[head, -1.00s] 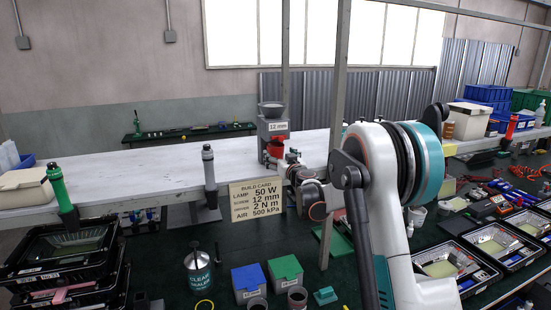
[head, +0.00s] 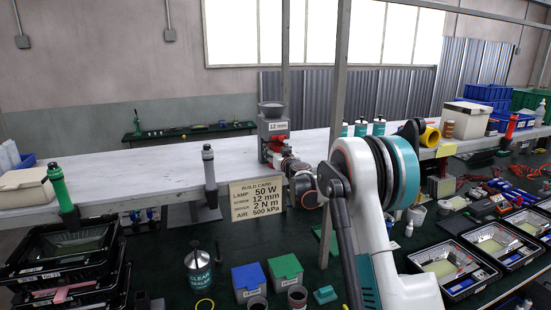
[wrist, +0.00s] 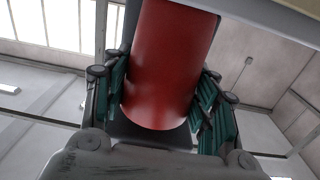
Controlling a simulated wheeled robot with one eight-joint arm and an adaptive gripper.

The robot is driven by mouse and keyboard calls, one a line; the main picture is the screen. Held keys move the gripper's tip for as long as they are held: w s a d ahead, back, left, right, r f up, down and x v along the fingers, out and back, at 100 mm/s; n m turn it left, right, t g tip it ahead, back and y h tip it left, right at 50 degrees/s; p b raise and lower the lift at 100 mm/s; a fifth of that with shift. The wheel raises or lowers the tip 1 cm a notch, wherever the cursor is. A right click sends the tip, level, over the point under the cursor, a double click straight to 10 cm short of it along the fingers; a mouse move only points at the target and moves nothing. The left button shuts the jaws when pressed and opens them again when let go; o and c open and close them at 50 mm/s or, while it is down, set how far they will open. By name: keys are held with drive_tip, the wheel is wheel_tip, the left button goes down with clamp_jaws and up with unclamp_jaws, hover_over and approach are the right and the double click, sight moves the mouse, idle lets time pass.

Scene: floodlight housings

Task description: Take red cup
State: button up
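The red cup (wrist: 165,65) fills the middle of the wrist view, between the two teal-padded fingers of my gripper (wrist: 160,110). The pads lie right along both sides of the cup, but I cannot tell whether they press on it. In the head view my gripper (head: 275,153) is at the foot of the grey dispenser marked 12 mm (head: 272,124). The gripper and wrist cover most of the cup there, and only a little red shows.
The dispenser stands on the long white shelf (head: 120,175), close above the cup. A grey post (head: 340,90) rises just right of my wrist. The build card (head: 256,199) hangs below. Teal-and-white bottles (head: 361,127) stand to the right. The shelf left of the dispenser is mostly clear.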

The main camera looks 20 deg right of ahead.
drive_tip(key=shift+r, duration=0.15)
drive_tip(key=shift+c, duration=0.4)
drive_tip(key=shift+r, duration=0.25)
drive_tip(key=s+b, duration=0.1)
drive_tip(key=s, duration=1.7)
drive_tip(key=shift+a+r, duration=0.15)
drive_tip(key=shift+r, duration=0.3)
drive_tip(key=shift+r, duration=0.1)
drive_tip(key=shift+s, duration=0.15)
drive_tip(key=s, duration=0.8)
drive_tip(key=shift+s, duration=0.15)
drive_tip(key=shift+r, duration=0.1)
drive_tip(key=shift+r, duration=0.1)
